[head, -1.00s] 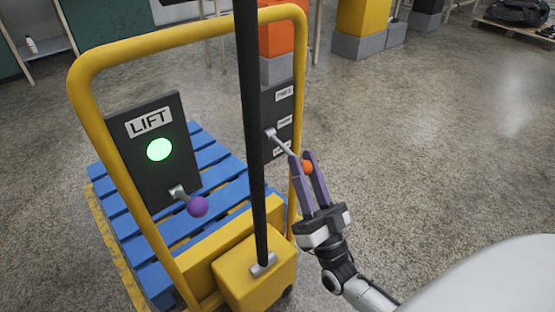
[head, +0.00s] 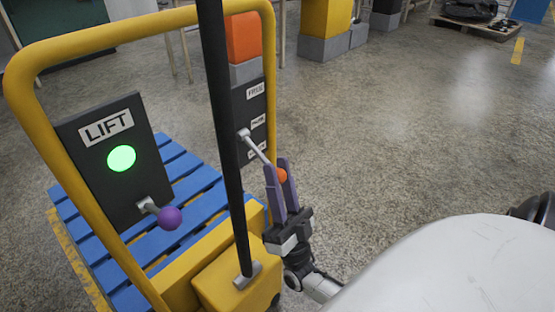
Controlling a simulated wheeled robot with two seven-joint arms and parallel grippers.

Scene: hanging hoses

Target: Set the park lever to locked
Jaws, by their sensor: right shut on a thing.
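The park lever (head: 257,149) is a thin grey rod with an orange ball knob (head: 281,176). It comes out of a dark panel (head: 255,105) with several white labels on the right side of the yellow frame. The top label seems to read FREE; the lower ones are too small or partly hidden to read. The lever slants down and to the right from its pivot, toward the lowest label. My right gripper (head: 279,172) is shut on the orange knob, its purple fingers on either side. My left gripper is not in view.
The yellow pallet truck frame (head: 95,37) and a black upright bar (head: 222,120) stand left of my right gripper. A LIFT panel (head: 113,160) has a green light and a purple-knobbed lever (head: 169,217). A blue pallet (head: 185,190) lies behind. Concrete floor (head: 390,130) is clear at right.

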